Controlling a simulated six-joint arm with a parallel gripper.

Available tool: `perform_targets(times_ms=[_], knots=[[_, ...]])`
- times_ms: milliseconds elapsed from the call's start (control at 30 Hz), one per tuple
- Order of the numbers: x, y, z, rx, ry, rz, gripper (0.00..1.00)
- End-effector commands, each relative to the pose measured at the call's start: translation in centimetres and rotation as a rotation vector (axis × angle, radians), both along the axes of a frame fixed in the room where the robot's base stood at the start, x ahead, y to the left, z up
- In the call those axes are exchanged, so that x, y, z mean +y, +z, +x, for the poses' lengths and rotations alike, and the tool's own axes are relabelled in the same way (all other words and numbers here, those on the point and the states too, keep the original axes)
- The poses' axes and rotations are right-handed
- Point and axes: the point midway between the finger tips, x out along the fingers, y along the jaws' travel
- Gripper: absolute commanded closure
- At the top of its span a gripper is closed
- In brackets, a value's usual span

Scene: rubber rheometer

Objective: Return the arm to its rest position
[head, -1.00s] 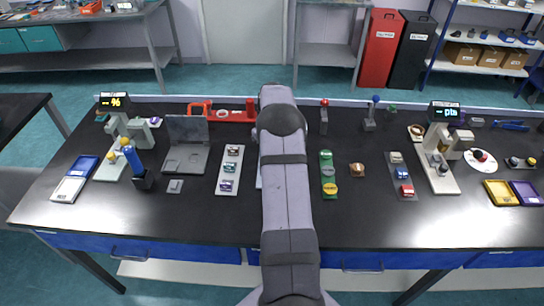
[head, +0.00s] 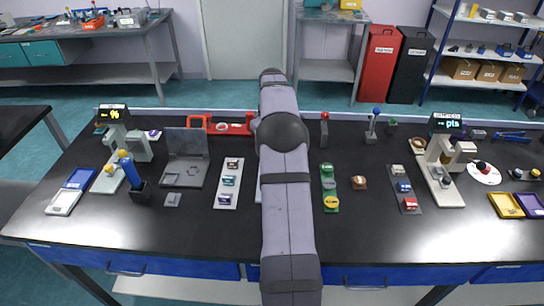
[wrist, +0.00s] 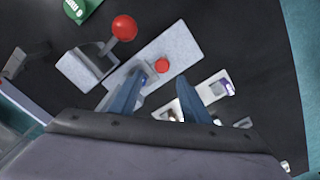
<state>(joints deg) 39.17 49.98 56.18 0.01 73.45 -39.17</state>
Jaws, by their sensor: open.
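My gripper shows in the wrist view (wrist: 158,92) as two blue fingers. They are apart, with nothing held between them. A light grey plate (wrist: 180,48) with a red button (wrist: 162,66) lies beyond the fingertips, beside a grey block with a red-balled lever (wrist: 123,27). In the head view my arm reaches up the middle over the black bench (head: 400,245). It hides my gripper and part of the bench there.
A red-topped lever (head: 325,128) and a blue-balled lever (head: 376,112) stand right of my arm. A green strip (head: 329,185) lies close on the right, a white sample tray (head: 229,195) on the left. The left instrument (head: 113,140) and right instrument (head: 440,165) stand farther out. The front bench is mostly clear.

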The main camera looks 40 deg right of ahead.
Motion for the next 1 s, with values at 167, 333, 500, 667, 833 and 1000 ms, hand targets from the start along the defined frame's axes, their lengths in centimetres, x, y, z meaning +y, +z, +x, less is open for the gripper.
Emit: perform_targets(times_ms=[167, 333, 500, 667, 833, 1000], knots=[[0.0, 0.0, 0.0, 0.000, 0.000, 0.000, 0.57], [0.2, 0.0, 0.0, 0.000, 0.001, 0.000, 0.57], [2.3, 0.5, 0.4, 0.000, 0.004, 0.000, 0.57], [7.3, 1.3, 0.6, 0.001, 0.008, 0.002, 0.57], [14.6, 2.0, -0.8, 0.000, 0.008, 0.001, 0.57], [21.5, 2.0, -4.0, 0.000, 0.008, 0.001, 0.57]])
